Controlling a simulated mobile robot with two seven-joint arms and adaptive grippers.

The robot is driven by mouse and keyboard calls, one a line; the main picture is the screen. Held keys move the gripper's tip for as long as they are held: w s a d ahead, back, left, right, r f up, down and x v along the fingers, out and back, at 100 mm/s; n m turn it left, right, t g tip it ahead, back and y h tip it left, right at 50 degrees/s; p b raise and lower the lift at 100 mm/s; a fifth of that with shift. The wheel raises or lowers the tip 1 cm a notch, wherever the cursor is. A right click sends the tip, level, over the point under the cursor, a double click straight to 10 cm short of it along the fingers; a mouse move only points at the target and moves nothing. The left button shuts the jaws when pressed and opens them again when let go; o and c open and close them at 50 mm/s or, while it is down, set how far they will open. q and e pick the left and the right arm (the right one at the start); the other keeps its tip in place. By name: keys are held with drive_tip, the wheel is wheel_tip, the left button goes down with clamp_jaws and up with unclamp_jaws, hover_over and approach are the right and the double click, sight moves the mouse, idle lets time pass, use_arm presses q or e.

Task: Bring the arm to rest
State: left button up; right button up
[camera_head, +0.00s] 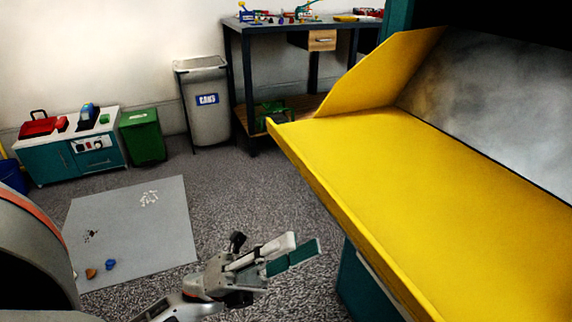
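My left gripper (292,252) reaches in from the lower left, over the carpet and left of the yellow chute. It points up and to the right. One finger is pale grey and a dark green flat piece lies along it; I cannot tell whether that is a finger pad or a held thing, nor how far apart the fingers are. My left arm (172,309) shows at the bottom edge. My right gripper is not in view.
A yellow chute (430,190) with a raised lip fills the right side, close to the gripper. A grey mat (150,235) with small scattered bits lies on the floor. A grey bin (207,120), green bin (143,138), teal cabinet (60,163) and workbench (270,28) stand behind.

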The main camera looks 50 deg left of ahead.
use_arm(q)
drive_tip(key=shift+v, duration=0.8)
drive_tip(key=shift+d, duration=0.1)
